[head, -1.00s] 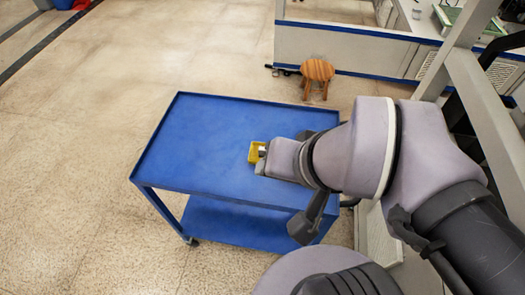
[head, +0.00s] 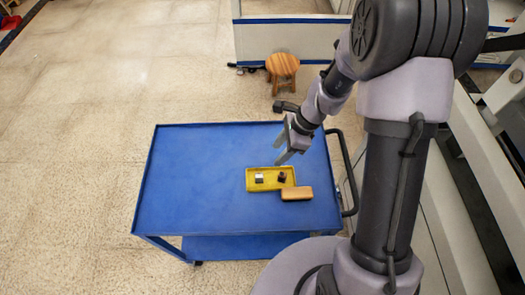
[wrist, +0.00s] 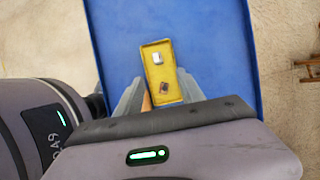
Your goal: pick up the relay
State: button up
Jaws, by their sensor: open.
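A yellow tray (head: 252,184) lies on the blue cart top, right of its middle. It holds a small white-silver piece (head: 259,179) at its left and a small dark reddish piece (head: 282,177) at its right. I cannot tell for sure which is the relay. My gripper (head: 284,153) is open and empty, above and behind the tray, apart from it. In the wrist view the tray (wrist: 157,65) lies between the fingers, with the silver piece (wrist: 157,58) farther out and the dark piece (wrist: 163,87) closer to the palm.
A wooden block (head: 297,193) sits against the tray's right front corner. The rest of the blue cart top (head: 195,175) is bare. The cart has a dark handle (head: 345,170) on its right. A wooden stool (head: 283,67) stands on the floor behind it.

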jog(key=b, duration=0.3)
send_near(259, 176)
jog(key=x, duration=0.4)
jog(key=shift+w+d+f, duration=0.15)
jog(key=shift+w+f, duration=0.1)
jog(key=shift+f, duration=0.1)
jog(key=b+x, duration=0.3)
jog(key=x, duration=0.3)
jog(key=shift+s+a+r, duration=0.1)
jog(key=shift+s+a, duration=0.05)
jog(key=shift+a, duration=0.05)
jog(key=shift+r, duration=0.1)
grip_shut()
